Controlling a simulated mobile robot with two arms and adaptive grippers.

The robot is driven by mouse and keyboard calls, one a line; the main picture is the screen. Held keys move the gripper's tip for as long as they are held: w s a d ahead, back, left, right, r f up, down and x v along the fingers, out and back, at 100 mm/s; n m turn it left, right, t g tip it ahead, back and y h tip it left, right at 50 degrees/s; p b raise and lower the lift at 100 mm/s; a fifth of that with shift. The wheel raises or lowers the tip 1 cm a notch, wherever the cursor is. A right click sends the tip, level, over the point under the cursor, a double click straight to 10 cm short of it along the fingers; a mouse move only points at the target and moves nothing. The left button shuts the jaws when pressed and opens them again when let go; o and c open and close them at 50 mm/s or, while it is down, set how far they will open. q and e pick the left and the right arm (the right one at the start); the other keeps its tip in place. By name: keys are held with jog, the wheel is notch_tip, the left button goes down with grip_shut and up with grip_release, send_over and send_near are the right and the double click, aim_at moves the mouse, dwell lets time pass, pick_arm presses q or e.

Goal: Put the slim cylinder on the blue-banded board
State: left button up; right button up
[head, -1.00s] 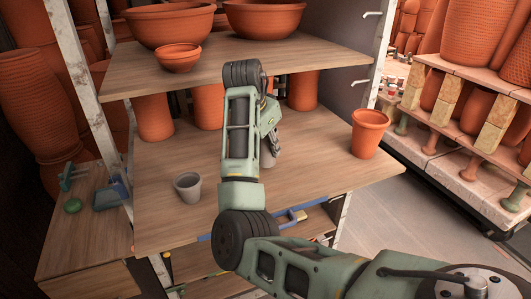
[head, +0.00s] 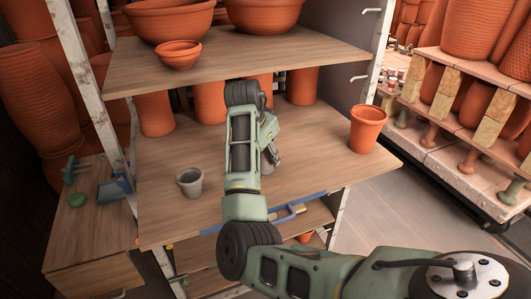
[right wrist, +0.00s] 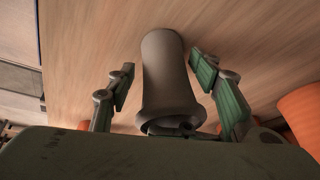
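The slim cylinder (right wrist: 163,75) is grey-brown with a flared end and stands between the fingers of my right gripper (right wrist: 162,83) in the right wrist view. The fingers lie on either side of it, with gaps showing, so the gripper is open. In the head view my right gripper (head: 272,152) is over the middle shelf, and my forearm hides most of the cylinder (head: 268,167). My left gripper is not in view.
A grey cup (head: 190,182) stands left on the middle shelf (head: 320,165), and an orange pot (head: 367,128) stands near its right end. Orange pots line its back. The upper shelf (head: 225,65) with bowls hangs above. A metal post (head: 85,75) rises at left.

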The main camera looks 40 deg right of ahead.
jog(key=o, duration=0.3)
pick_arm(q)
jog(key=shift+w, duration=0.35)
pick_arm(e)
jog(key=shift+o, duration=0.9)
jog(key=shift+a+r, duration=0.1)
jog(key=shift+r, duration=0.25)
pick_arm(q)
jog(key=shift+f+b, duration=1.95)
pick_arm(e)
jog(key=v, duration=1.1)
jog(key=shift+r, duration=0.35)
